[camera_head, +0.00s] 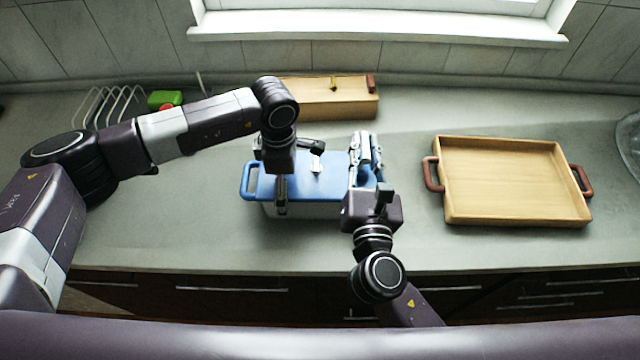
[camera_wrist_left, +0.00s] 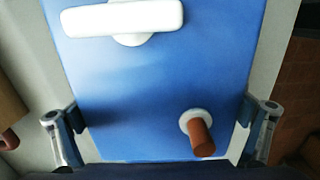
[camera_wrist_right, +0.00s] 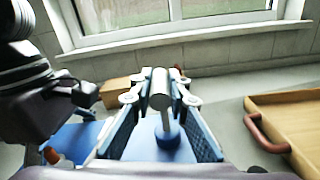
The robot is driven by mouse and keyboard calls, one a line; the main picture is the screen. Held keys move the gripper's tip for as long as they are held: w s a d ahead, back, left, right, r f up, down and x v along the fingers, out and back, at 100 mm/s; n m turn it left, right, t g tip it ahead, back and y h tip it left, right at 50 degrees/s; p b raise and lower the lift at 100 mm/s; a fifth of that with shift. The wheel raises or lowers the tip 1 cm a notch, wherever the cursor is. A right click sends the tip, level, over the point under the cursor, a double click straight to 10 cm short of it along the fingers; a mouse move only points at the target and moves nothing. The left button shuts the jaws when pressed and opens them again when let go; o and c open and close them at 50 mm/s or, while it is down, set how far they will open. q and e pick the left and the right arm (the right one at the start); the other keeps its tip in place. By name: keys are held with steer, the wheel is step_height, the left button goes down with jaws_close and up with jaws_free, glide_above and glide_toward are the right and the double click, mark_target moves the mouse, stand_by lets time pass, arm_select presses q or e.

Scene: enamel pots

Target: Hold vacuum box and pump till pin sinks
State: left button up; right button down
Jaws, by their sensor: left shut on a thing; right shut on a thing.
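The vacuum box (camera_head: 330,186) has a blue lid and stands on the counter. My left gripper (camera_wrist_left: 164,132) straddles the box near its left end, shut on its front and back sides. Between its fingers, the red-brown pin (camera_wrist_left: 201,138) stands up from a white collar in the lid; it also shows in the right wrist view (camera_wrist_right: 51,155). A white bar (camera_wrist_left: 122,18) sits on the lid farther right. My right gripper (camera_head: 366,152) is shut on the pump's grey handle (camera_wrist_right: 160,88), whose rod runs down to a blue base (camera_wrist_right: 168,139). The head view hides the pin.
A wooden tray (camera_head: 512,216) with red-brown handles lies to the right. A long wooden box (camera_head: 330,100) stands behind the vacuum box. A wire rack (camera_head: 112,106) and a green item (camera_head: 165,99) are at the back left. Bare counter lies between the vacuum box and tray.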

mark_target(360, 174)
steer(key=shift+f, duration=2.45)
steer(key=shift+r, duration=0.1)
steer(key=shift+r, duration=2.45)
steer(key=shift+f, duration=2.55)
steer(key=c, duration=1)
jaws_free()
steer(key=shift+r, duration=0.1)
steer(key=shift+o, duration=0.2)
